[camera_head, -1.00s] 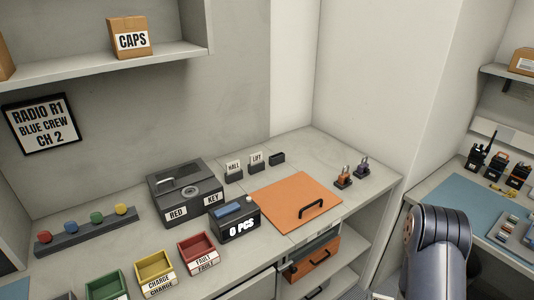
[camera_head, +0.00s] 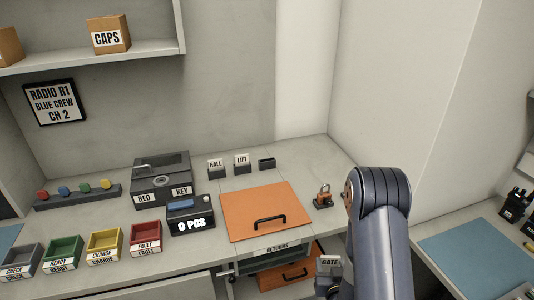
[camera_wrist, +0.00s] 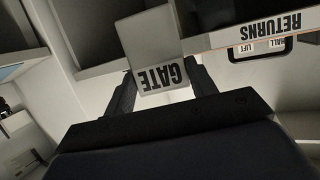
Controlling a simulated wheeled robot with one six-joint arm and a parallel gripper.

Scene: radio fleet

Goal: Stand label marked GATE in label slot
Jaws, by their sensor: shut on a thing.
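My gripper (camera_wrist: 160,92) is shut on the GATE label (camera_wrist: 152,48), a pale card with dark letters. The label also shows in the head view (camera_head: 328,265), in front of the counter's edge, low at the right of the drawers. In the wrist view its lettering is upside down. On the counter the HALL label (camera_head: 216,163) and LIFT label (camera_head: 242,159) stand in dark slots. To their right is an empty dark label slot (camera_head: 267,164). My gripper is well apart from it, nearer the camera.
An orange panel with a handle (camera_head: 266,211) lies on the counter between the slots and the front edge. A padlock-like item (camera_head: 323,196) stands to its right. A counter box (camera_head: 191,217), a black key box (camera_head: 161,187) and colored bins (camera_head: 104,243) fill the left.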

